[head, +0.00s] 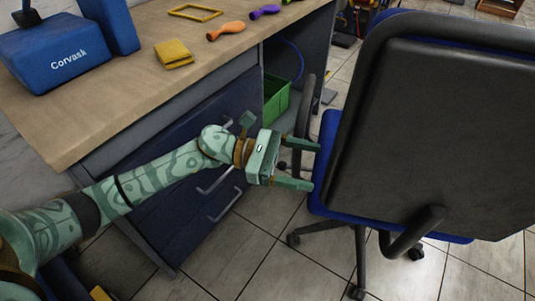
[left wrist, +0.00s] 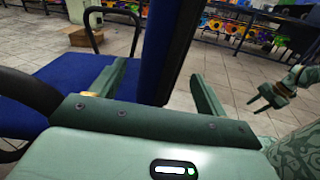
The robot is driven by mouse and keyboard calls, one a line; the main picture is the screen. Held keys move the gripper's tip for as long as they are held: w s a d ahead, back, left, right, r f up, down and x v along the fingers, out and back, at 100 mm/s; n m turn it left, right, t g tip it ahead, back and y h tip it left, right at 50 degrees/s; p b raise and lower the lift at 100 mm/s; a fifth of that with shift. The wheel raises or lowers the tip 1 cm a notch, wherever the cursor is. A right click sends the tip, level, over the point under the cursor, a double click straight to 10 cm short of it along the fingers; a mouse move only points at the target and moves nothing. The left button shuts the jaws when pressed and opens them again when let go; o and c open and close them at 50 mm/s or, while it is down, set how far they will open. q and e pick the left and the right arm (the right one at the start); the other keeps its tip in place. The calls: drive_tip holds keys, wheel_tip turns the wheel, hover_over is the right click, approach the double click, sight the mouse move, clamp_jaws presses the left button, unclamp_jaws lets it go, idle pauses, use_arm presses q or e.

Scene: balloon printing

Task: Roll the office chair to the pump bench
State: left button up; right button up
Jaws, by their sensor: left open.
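The office chair (head: 420,120) has a black-backed backrest, a blue seat, black armrests and castors. It stands at the right in the head view, with the backrest towards me. My left gripper (head: 303,165) is open, its fingers pointing at the backrest's left edge. In the left wrist view, the backrest edge (left wrist: 165,55) shows between the fingers, and the blue seat (left wrist: 65,85) is at left. I cannot tell whether the fingers touch the chair. My right gripper (left wrist: 268,98) shows small at the right there, its fingers apart and empty.
A wood-topped workbench (head: 110,100) with dark blue drawers stands left of the chair. On it are a blue Corvask box (head: 55,55), a yellow pad (head: 173,53) and balloon-like pieces (head: 226,30). Tiled floor (head: 240,265) is clear in front.

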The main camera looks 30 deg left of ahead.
use_arm(q)
drive_tip(key=v, duration=0.7)
drive_tip(key=shift+p, duration=0.45)
use_arm(e)
drive_tip(key=shift+s+d+f+g+h, duration=0.15)
drive_tip(key=shift+s+d+f+g, duration=0.15)
drive_tip(key=shift+d, duration=0.2)
drive_tip(key=shift+s+d+f+g+h, duration=0.1)
drive_tip(key=shift+s+d+f+h, duration=0.05)
drive_tip(key=shift+s+d, duration=0.3)
use_arm(q)
drive_tip(key=shift+s+f, duration=0.1)
use_arm(e)
drive_tip(key=shift+w+a+r, duration=0.1)
drive_tip(key=shift+w+r, duration=0.05)
drive_tip(key=shift+w, duration=0.1)
